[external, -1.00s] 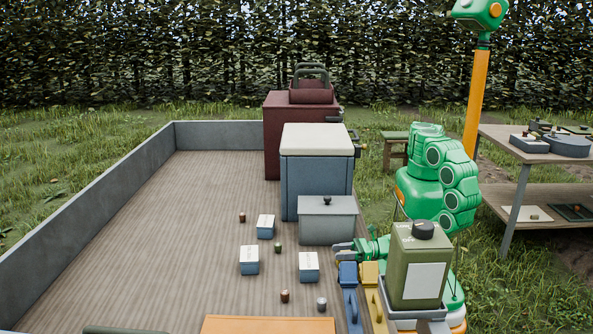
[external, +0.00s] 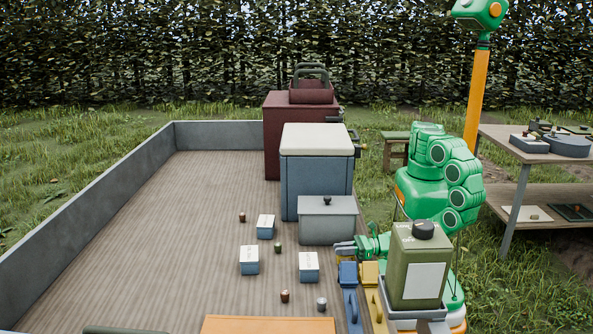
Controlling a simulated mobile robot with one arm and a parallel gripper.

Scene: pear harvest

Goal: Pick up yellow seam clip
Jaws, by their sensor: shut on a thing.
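A blue handled piece (external: 349,300) and a yellow handled piece (external: 374,302) stand side by side just in front of my gripper, apart from the fingers.
The grey lidded box (external: 327,222) and a blue cooler (external: 316,180) stand behind. An olive canister (external: 416,272) is close on the right. Several small blue-and-white boxes (external: 309,268) and small knobs lie on the bed (external: 170,240), whose left side is clear.

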